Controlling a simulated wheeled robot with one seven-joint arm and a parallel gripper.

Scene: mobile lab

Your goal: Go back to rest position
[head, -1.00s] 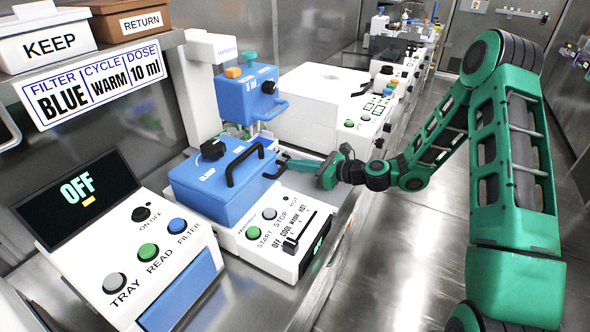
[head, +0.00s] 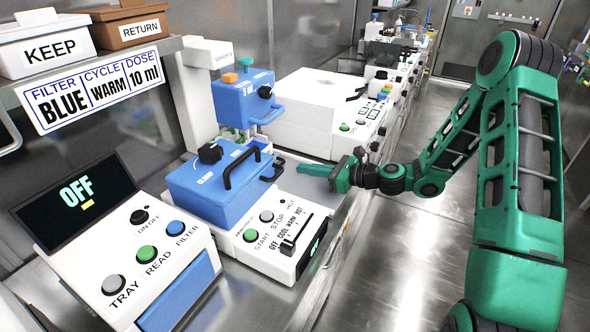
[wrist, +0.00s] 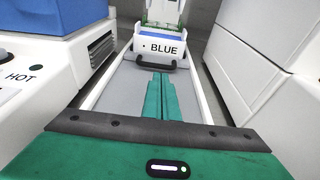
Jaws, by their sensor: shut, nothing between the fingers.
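My gripper (head: 322,172) is green and reaches in from the right over the grey counter area just right of the blue clamp machine (head: 212,190). Its fingers are together with nothing between them. In the wrist view the shut fingers (wrist: 161,96) point along a grey tray surface (wrist: 110,90) toward a white block labelled BLUE (wrist: 161,48) with a dark handle. The fingers appear short of that block, with a gap between. My green arm bends over the aisle on the right.
A white instrument (head: 322,110) with buttons stands behind the gripper. A panel with an OFF screen (head: 76,195) is at the front left. KEEP (head: 45,48) and RETURN (head: 135,28) boxes sit on a shelf above a BLUE, WARM, 10 ml sign (head: 92,88). The floor aisle (head: 400,260) is open.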

